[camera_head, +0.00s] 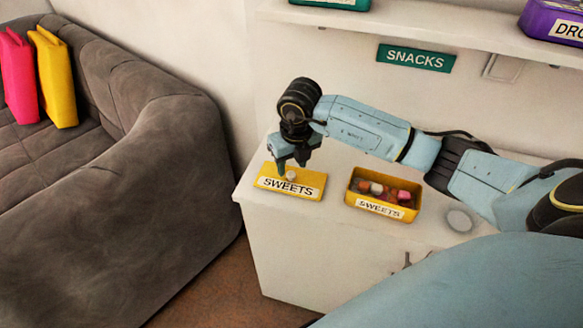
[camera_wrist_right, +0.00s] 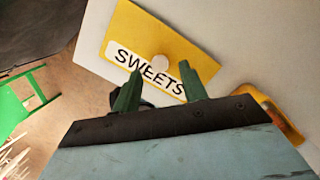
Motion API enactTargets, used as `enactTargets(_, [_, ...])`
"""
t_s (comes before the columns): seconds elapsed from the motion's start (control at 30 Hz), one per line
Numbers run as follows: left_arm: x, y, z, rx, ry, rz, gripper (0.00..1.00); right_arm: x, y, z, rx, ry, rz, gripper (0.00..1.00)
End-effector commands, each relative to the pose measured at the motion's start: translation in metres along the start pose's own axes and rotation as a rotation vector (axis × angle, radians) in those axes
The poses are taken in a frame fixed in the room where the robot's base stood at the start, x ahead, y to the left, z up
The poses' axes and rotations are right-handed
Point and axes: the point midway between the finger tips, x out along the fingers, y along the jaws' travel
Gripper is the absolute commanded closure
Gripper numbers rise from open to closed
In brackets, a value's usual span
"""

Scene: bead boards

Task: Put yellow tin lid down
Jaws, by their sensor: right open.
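The yellow tin lid (camera_head: 309,178), labelled SWEETS, lies flat on the white cabinet top near its left edge. It has a pale round knob and also shows in the right wrist view (camera_wrist_right: 190,42). My right gripper (camera_head: 292,167) is open just above the lid, close to the knob. In the right wrist view its two green fingers (camera_wrist_right: 158,82) stand apart, with the knob beyond and between them. The yellow tin (camera_head: 384,209), also labelled SWEETS, stands open to the right of the lid with several sweets inside. My left gripper is not in view.
A round grey disc (camera_head: 459,220) lies right of the tin. A shelf (camera_head: 420,27) above holds a purple box (camera_head: 553,22) and a green box. A SNACKS sign (camera_head: 414,58) is on the wall. A grey sofa (camera_head: 150,150) stands left of the cabinet (camera_head: 310,240).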

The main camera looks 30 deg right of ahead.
Motion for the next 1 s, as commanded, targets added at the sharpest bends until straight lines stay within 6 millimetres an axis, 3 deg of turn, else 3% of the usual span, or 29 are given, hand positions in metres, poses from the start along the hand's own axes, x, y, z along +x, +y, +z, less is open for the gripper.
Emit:
enactTargets(0.2, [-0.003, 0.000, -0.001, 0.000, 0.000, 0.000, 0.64, -0.051, 0.000, 0.001, -0.001, -0.005, 0.000, 0.57])
enactTargets(0.4, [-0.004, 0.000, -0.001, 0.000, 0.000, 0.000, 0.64, -0.082, 0.000, 0.001, 0.000, -0.002, 0.000, 0.57])
enactTargets(0.6, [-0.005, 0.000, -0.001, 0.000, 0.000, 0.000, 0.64, -0.092, 0.000, 0.000, 0.000, 0.000, 0.000, 0.57])
enactTargets(1.0, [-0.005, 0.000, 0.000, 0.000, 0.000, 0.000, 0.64, -0.092, 0.000, 0.000, 0.000, 0.000, 0.000, 0.57])
